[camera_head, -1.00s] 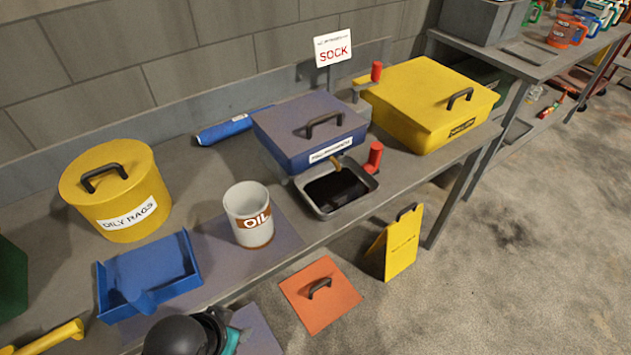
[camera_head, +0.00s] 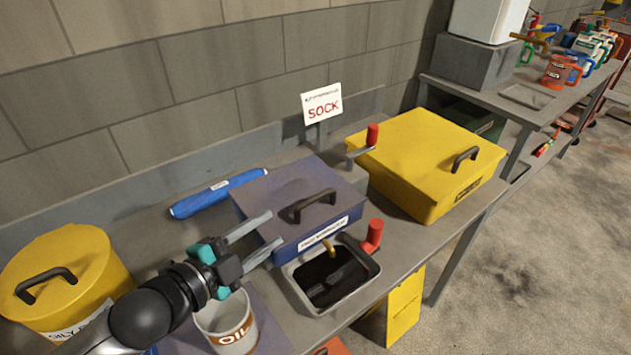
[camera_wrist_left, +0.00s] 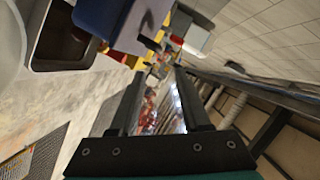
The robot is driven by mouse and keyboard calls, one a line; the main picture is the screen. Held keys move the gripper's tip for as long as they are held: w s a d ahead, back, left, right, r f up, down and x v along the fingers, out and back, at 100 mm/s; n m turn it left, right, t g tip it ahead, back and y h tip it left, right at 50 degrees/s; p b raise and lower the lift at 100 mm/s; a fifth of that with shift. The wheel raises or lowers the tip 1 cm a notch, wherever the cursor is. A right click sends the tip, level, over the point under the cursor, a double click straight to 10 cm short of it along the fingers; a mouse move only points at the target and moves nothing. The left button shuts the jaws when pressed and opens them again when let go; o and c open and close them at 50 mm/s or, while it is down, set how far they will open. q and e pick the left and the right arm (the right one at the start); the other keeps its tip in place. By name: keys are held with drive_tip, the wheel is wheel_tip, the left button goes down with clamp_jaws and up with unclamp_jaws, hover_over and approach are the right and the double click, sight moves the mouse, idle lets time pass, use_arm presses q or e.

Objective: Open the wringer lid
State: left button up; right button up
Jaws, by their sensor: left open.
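The wringer looks to be the blue box (camera_head: 285,235) with a flat purple-grey lid (camera_head: 283,187); its front label is too blurred to read fully. The lid lies flat and closed, with a dark arched handle (camera_head: 308,205) on top. My left gripper (camera_head: 277,227) is open and empty, its two fingers reaching rightward at the box's near left side, left of the handle. Whether they touch the box I cannot tell. In the left wrist view my left gripper's fingers (camera_wrist_left: 158,100) are apart, with the blue box (camera_wrist_left: 105,18) at the top left. My right gripper is not in view.
A metal tray (camera_head: 291,294) of dark liquid sits in front of the box, near a red-handled crank (camera_head: 374,234). An oil can (camera_head: 228,325) stands below my left gripper. A yellow lidded box (camera_head: 415,160) is at right, a blue roll (camera_head: 218,194) behind left, a yellow rag bin (camera_head: 70,265) far left.

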sight(310, 203)
use_arm(q)
drive_tip(key=b+x, duration=0.1)
drive_tip(key=x, duration=1.2)
drive_tip(key=shift+d+f+b, duration=0.1)
drive_tip(key=shift+d+b, duration=0.1)
drive_tip(key=shift+b, duration=0.1)
drive_tip(key=shift+w+d+f, duration=0.15)
drive_tip(key=shift+w+d, duration=0.2)
drive_tip(key=shift+w, duration=0.15)
drive_tip(key=shift+w+d, duration=0.1)
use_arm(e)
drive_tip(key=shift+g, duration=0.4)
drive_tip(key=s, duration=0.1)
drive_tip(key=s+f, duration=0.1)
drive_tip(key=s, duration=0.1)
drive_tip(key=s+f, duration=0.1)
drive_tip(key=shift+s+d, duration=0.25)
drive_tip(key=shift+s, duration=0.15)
use_arm(q)
clamp_jaws()
